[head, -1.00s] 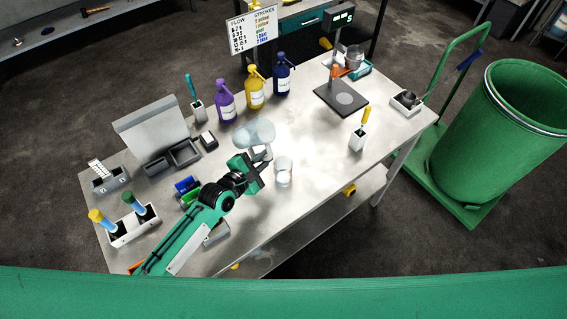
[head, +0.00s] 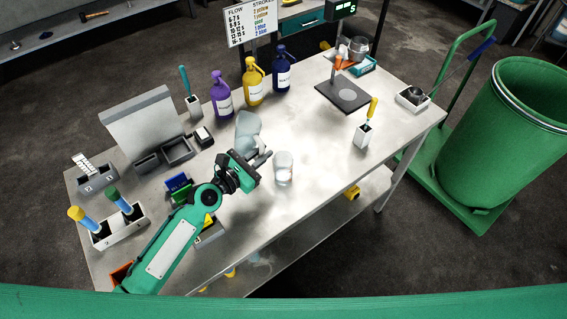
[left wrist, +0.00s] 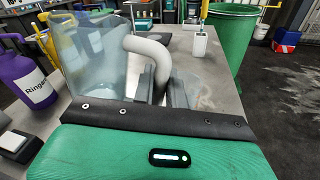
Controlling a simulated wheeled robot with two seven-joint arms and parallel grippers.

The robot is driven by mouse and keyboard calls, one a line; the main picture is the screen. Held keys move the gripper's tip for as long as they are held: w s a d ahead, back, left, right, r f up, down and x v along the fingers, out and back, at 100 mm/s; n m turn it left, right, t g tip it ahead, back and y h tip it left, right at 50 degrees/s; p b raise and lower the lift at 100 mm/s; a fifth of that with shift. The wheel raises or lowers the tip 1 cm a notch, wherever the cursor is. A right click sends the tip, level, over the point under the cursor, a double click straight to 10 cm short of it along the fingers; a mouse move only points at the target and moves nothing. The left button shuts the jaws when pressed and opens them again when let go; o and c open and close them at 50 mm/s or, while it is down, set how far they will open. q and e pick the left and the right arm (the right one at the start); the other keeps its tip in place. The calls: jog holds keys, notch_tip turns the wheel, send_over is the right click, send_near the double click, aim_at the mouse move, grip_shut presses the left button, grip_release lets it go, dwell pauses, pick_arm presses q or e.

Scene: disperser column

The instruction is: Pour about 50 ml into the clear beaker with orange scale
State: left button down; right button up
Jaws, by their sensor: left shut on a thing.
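My left gripper (head: 262,160) is shut on the handle of a clear jug (head: 247,128), just left of and behind the beaker. In the left wrist view the jug (left wrist: 92,60) is large at left, and its pale curved handle (left wrist: 150,48) runs down between the dark fingers (left wrist: 168,90). A clear beaker (head: 284,167) stands upright on the table, right of the gripper and apart from it. Its scale colour and liquid level are too small to tell. The jug's liquid level is also unclear. My right gripper is not in view.
Purple (head: 221,95), yellow (head: 253,82) and blue (head: 282,70) pump bottles stand behind the jug. A white holder (head: 362,135) with a yellow-handled tool stands at right. A dark plate (head: 342,96) lies farther back. The table (head: 315,190) is clear around the beaker.

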pick_arm(q)
jog(key=shift+w+a+r+n+h+b, duration=0.15)
jog(key=shift+r+n+b, duration=0.15)
jog(key=shift+n, duration=0.3)
jog(key=shift+a+r+n+h+b, duration=0.2)
jog(key=shift+n+b, duration=0.2)
jog(key=shift+n, duration=0.2)
